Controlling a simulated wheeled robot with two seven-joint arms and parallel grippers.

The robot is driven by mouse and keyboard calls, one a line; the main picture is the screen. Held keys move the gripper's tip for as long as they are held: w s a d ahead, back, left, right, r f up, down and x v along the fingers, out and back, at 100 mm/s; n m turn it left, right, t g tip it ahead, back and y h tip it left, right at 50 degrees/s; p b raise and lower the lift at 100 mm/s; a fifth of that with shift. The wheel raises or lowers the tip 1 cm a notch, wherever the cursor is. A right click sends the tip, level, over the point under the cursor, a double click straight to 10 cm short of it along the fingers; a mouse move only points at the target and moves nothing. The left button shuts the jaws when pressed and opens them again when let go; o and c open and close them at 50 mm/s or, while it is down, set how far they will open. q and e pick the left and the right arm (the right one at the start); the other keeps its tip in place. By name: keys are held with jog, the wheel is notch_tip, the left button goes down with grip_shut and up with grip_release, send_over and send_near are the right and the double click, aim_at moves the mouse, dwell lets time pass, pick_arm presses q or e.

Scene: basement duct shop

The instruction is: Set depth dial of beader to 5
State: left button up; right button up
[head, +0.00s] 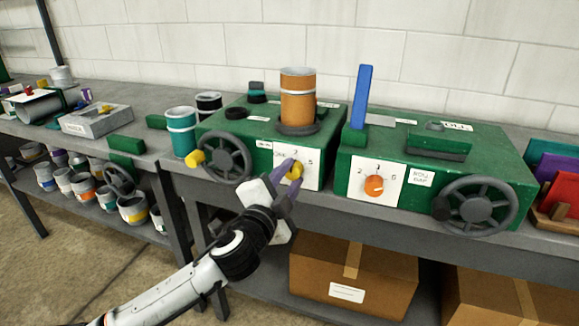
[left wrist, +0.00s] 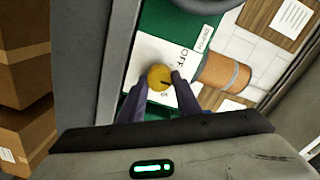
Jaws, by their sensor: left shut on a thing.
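A green machine (head: 228,122) on the bench has a white dial plate (head: 311,179) with a yellow dial (head: 297,170). A 2 shows above the dial and a 5 to its right. My left gripper (head: 286,180) is at the plate, shut on the yellow dial. In the left wrist view the yellow dial (left wrist: 158,76) sits between the tips of my left gripper (left wrist: 157,90), with a dark mark on its face. The fingers hide part of the plate, and I cannot tell the exact setting. My right gripper is not in view.
A second green machine (head: 447,149) with an orange dial (head: 374,185), a blue lever (head: 361,97) and a handwheel (head: 476,206) stands to the right. A handwheel (head: 224,158) is left of the yellow dial. Cardboard boxes (head: 350,276) lie below the bench.

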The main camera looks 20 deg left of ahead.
pick_arm(q)
jog(key=m+p, duration=0.2)
jog(key=shift+r+m, duration=0.1)
jog(key=shift+m, duration=0.3)
jog(key=shift+m+p, duration=0.55)
jog(key=shift+m, duration=0.35)
jog(key=m+p, duration=0.2)
jog(key=m, duration=0.2)
jog(key=shift+d+p, duration=0.1)
jog(key=shift+p, duration=0.25)
jog(key=shift+f+m+p, duration=0.2)
jog(key=shift+m+p, duration=0.55)
jog(key=shift+m, duration=0.85)
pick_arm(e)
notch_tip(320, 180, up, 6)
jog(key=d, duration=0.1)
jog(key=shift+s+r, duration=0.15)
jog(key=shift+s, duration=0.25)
pick_arm(q)
jog(key=o, duration=1.1)
jog(key=shift+c, duration=0.2)
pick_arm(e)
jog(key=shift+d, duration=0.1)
